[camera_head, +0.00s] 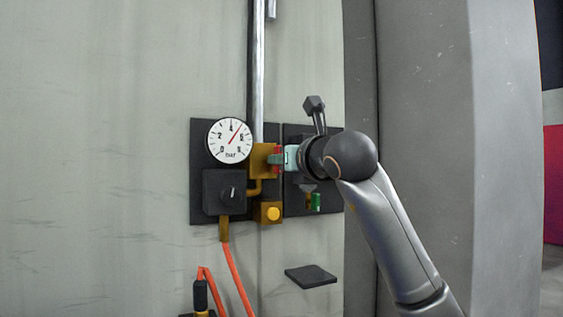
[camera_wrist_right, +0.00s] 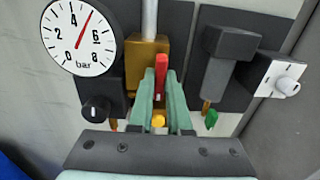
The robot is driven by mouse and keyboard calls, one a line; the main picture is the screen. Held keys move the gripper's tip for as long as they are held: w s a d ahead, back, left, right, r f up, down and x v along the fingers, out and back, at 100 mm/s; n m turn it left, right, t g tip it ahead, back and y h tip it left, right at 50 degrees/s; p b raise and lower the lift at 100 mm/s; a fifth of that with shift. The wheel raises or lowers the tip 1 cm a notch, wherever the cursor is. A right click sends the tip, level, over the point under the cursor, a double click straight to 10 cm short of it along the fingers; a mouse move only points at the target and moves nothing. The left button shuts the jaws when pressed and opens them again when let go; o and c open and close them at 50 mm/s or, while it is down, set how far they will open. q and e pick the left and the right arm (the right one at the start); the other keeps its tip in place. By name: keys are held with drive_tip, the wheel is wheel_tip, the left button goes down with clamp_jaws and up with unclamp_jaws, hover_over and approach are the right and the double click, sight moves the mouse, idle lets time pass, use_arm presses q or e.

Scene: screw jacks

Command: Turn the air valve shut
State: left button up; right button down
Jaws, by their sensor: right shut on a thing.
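The air valve is a brass block (camera_head: 262,160) on a dark wall panel, at the foot of a vertical metal pipe. Its red handle (camera_wrist_right: 161,72) stands out between my fingers in the right wrist view, and a bit of red shows in the head view (camera_head: 279,149). My right gripper (camera_head: 281,158) is shut on the red handle, with its pale green fingers on either side of it (camera_wrist_right: 160,85). In the wrist view the handle looks roughly in line with the pipe. The fingers hide its lower part. My left gripper is not in view.
A round bar gauge (camera_head: 230,140) reads about 5. Below it is a black knob box (camera_head: 225,192). A yellow button (camera_head: 273,213) sits below the valve. A second panel with a dark block (camera_wrist_right: 232,42) and green piece (camera_head: 315,201) is at right. Orange hoses (camera_head: 236,280) hang below.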

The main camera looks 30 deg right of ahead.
idle(0.4)
drive_tip(key=c, duration=0.9)
unclamp_jaws()
drive_tip(key=shift+o, duration=0.2)
drive_tip(key=s+b, duration=0.1)
drive_tip(key=s, duration=1.1)
drive_tip(key=shift+s+a+b, duration=0.25)
drive_tip(key=shift+a+b, duration=0.05)
drive_tip(key=shift+a, duration=0.05)
